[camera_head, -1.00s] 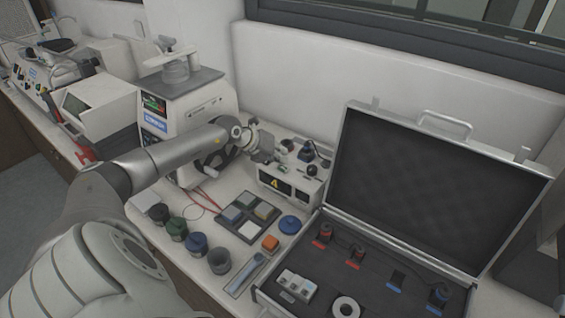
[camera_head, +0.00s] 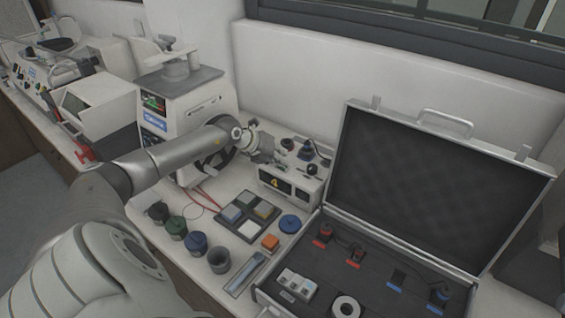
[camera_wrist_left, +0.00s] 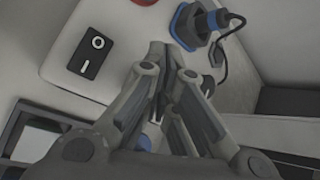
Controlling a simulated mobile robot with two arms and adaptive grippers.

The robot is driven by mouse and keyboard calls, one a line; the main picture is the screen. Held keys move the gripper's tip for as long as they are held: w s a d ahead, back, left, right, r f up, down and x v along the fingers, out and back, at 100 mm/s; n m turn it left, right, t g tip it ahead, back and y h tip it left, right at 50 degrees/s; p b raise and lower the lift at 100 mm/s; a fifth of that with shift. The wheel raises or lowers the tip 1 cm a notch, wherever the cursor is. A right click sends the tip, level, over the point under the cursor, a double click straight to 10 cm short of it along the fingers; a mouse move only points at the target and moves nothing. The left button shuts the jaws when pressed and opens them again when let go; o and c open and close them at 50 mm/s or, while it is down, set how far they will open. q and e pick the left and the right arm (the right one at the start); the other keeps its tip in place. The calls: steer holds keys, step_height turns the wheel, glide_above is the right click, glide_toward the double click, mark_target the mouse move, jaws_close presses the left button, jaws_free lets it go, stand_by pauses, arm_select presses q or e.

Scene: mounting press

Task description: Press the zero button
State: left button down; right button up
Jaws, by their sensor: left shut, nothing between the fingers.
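A white instrument box (camera_head: 292,186) with dark display windows on its front stands on the bench, right of the large white press. My left gripper (camera_head: 268,158) is at the left part of this box's top. In the left wrist view, my left gripper (camera_wrist_left: 172,62) is shut and empty, its fingers over the box's top. A black rocker switch (camera_wrist_left: 90,56) marked O and I is on the white panel, left of the fingertips and apart from them. The fingers hide part of the panel. I cannot make out a separate zero button. My right gripper is not in view.
A blue plug (camera_wrist_left: 195,25) with a black cable is close to the right of the fingers. An open case (camera_head: 436,165) stands at the right. A tray of coloured blocks (camera_head: 262,199) and several small pots (camera_head: 196,245) are in front of the box.

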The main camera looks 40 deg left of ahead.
arm_select(q)
steer(key=shift+f, duration=0.4)
stand_by(0.8)
steer(key=shift+r+p, duration=0.45)
steer(key=shift+r, duration=0.35)
step_height(320, 180, up, 5)
steer(key=p, duration=0.4)
steer(key=shift+r, duration=0.1)
stand_by(0.6)
